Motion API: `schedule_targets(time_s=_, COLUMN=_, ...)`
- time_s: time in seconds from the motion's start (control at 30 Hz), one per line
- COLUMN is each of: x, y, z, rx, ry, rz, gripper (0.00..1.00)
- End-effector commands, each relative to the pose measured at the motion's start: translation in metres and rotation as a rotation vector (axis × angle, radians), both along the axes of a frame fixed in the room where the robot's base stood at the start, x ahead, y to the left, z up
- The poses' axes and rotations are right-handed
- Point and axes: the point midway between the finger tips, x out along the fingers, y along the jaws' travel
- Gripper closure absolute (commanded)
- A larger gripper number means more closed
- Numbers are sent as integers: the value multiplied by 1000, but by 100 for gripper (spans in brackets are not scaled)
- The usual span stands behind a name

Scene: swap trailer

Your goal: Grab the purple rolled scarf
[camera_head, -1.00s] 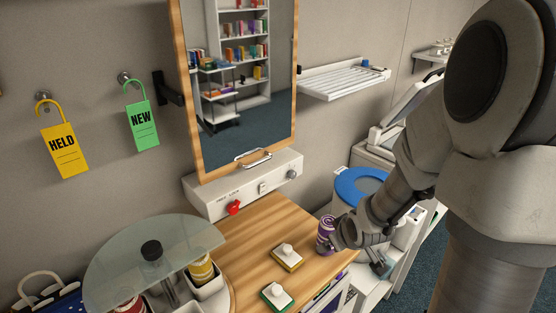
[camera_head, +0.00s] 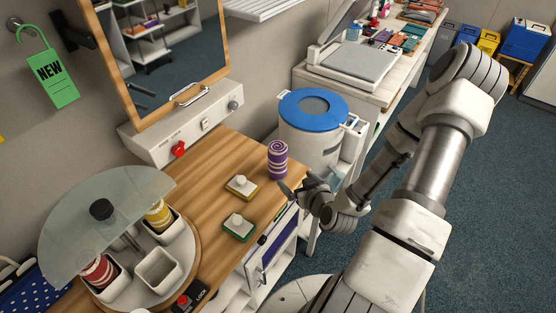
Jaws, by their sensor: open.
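The purple rolled scarf (camera_head: 278,161) stands upright near the right edge of the wooden counter (camera_head: 208,165). It is a short purple roll with pale stripes and a spiral on top. My gripper (camera_head: 290,190) is just below and to the right of the scarf in the picture, by the counter's edge. It looks apart from the scarf and holds nothing that I can see. Its fingers are small and partly hidden by the wrist.
A carousel (camera_head: 187,270) holds red and yellow rolls under a glass cover (camera_head: 85,220). A blue-lidded bin (camera_head: 313,108) stands behind the scarf. A mirror (camera_head: 165,55) rises at the back.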

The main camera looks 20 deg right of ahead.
Motion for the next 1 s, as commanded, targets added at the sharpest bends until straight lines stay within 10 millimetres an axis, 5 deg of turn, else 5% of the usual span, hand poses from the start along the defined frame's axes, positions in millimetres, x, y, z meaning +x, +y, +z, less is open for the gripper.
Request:
schedule_targets(time_s=0.1, x=19, y=1, z=-12, rx=1, ry=-1, rz=2, gripper=0)
schedule_targets(time_s=1.0, x=37, y=-3, z=-21, rx=1, ry=-8, rz=0, gripper=0)
